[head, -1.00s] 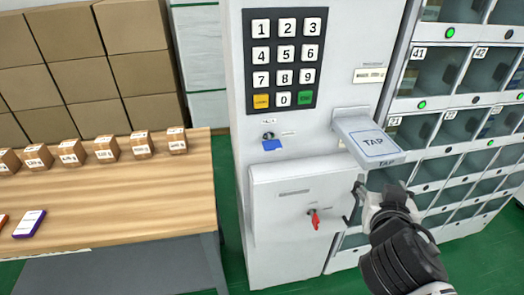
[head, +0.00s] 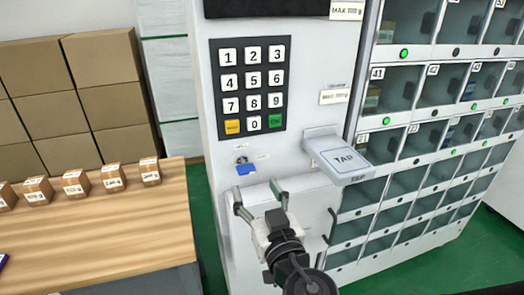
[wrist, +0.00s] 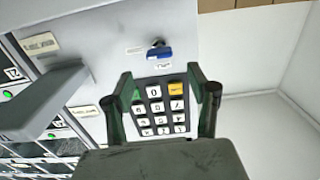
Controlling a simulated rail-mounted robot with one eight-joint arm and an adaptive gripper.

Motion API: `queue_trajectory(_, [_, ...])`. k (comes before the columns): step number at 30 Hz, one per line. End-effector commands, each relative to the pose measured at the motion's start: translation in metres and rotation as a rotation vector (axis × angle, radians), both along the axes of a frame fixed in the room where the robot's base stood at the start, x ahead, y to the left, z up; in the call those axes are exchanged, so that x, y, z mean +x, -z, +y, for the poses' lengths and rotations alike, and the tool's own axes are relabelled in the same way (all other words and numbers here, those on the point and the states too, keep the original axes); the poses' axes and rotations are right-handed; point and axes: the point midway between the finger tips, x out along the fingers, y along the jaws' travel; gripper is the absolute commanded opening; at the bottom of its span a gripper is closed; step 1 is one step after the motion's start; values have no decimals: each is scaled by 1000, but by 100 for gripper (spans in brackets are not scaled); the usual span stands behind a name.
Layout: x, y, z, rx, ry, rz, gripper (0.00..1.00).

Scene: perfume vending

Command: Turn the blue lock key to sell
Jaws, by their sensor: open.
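The blue lock key (head: 246,169) sits in its lock on the white machine front, below the keypad (head: 251,83). Its flat blue head lies roughly level. My gripper (head: 258,196) is open and empty, with its two fingers apart, just below and slightly right of the key in the head view. In the wrist view the blue key (wrist: 159,53) shows beyond the fingertips of my gripper (wrist: 161,82), between them sideways, and apart from them. The red key on the lower panel is hidden behind my arm in the head view.
A TAP card reader (head: 338,160) juts out to the right of the key. Lit lockers (head: 435,85) stand at the right. A wooden table (head: 95,235) with small boxes (head: 112,178) is at the left, with large cartons behind it.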

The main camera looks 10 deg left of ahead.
Motion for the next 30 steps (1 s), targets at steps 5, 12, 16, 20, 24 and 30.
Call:
queue_trajectory(5, [32, 1, 15, 0, 2, 0, 54])
queue_trajectory(12, [64, 1, 32, 0, 2, 0, 54])
queue_trajectory(16, [74, 0, 37, 0, 2, 0, 54])
queue_trajectory(20, [78, 0, 39, 0, 1, 0, 54])
queue_trajectory(24, [79, 0, 39, 0, 1, 0, 54])
queue_trajectory(30, [79, 0, 39, 0, 1, 0, 43])
